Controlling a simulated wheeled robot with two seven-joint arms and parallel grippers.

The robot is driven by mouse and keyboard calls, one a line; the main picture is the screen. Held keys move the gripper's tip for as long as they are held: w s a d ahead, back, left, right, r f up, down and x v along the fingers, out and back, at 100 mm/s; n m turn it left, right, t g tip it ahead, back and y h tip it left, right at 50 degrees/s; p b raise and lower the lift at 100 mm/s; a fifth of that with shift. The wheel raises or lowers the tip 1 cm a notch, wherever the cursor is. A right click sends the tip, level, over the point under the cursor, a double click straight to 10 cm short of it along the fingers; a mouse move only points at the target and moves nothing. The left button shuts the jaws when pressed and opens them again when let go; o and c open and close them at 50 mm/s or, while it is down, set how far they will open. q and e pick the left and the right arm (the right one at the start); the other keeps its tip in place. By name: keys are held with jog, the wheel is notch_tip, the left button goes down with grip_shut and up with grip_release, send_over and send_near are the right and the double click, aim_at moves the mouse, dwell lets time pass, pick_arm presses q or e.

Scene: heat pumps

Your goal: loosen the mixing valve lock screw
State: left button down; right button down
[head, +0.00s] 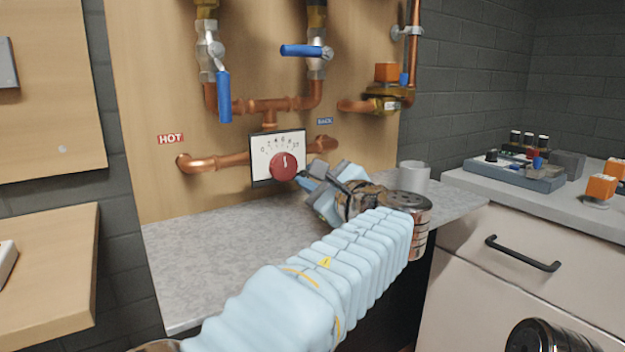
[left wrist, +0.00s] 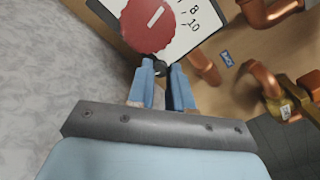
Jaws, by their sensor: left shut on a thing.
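The mixing valve has a round red knob (head: 284,166) on a white scale plate (head: 262,150) with numbers. The knob also shows close up in the left wrist view (left wrist: 147,24), with part of the scale beside it. My left gripper (head: 304,178) reaches the knob's lower right edge. In the left wrist view its blue fingers (left wrist: 163,72) are shut on a small dark piece, the lock screw (left wrist: 160,65), beside the knob's rim. The fingertips hide most of the screw. My right gripper is not in view.
Copper pipes (head: 215,162) run around the valve. A side counter holds several small parts.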

pick_arm(q)
jog(key=shift+f+n+b, duration=0.2)
jog(key=shift+n+b, duration=0.85)
jog(key=shift+n, duration=0.25)
jog(key=shift+r+n+b, duration=0.1)
jog(key=shift+n+b, duration=1.3)
jog(key=shift+n, duration=0.7)
jog(key=c, duration=1)
grip_release()
jog(key=shift+c, duration=0.2)
jog(key=shift+r, duration=0.1)
jog(key=v, duration=1.4)
